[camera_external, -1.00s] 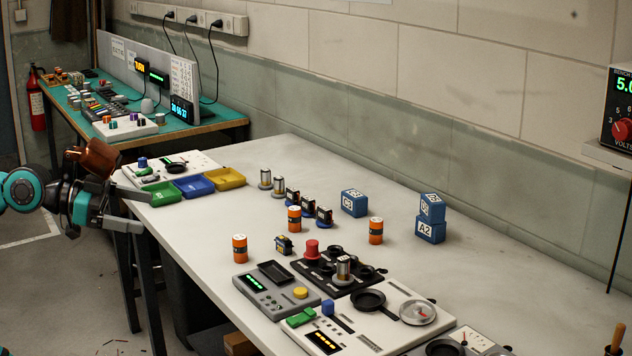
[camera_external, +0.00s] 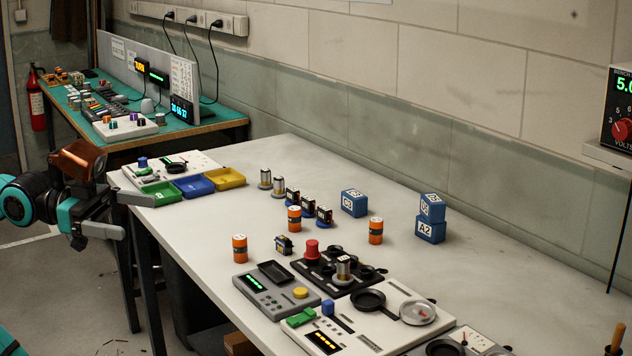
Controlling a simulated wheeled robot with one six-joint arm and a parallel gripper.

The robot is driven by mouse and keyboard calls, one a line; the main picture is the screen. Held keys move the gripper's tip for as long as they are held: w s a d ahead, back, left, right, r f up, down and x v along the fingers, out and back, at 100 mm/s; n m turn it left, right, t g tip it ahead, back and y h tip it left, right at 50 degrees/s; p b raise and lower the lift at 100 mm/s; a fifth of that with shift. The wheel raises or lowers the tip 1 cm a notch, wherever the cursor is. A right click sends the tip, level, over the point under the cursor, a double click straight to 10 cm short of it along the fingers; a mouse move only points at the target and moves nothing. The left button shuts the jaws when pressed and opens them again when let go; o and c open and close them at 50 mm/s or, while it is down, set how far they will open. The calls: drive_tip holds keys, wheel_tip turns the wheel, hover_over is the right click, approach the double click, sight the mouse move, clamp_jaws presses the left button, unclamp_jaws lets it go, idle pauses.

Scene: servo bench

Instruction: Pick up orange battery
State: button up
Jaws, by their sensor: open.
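Three orange batteries with dark bands stand upright on the white bench in the external view. One battery (camera_external: 240,248) is near the front edge, one battery (camera_external: 294,219) is farther back beside small dark servos, and one battery (camera_external: 376,231) is to the right by the blue cubes. My gripper (camera_external: 139,215) is at the left, off the front-left edge of the bench, with its two fingers spread apart and nothing between them. It is well apart from all the batteries.
Green, blue and yellow trays (camera_external: 225,180) lie at the bench's left end, close to my gripper. Blue cubes (camera_external: 431,230) stand at the back. A grey meter box (camera_external: 262,297) and a black socket plate (camera_external: 322,277) sit right of the front battery. The bench's left-front stretch is clear.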

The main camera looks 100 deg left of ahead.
drive_tip(key=c, duration=1)
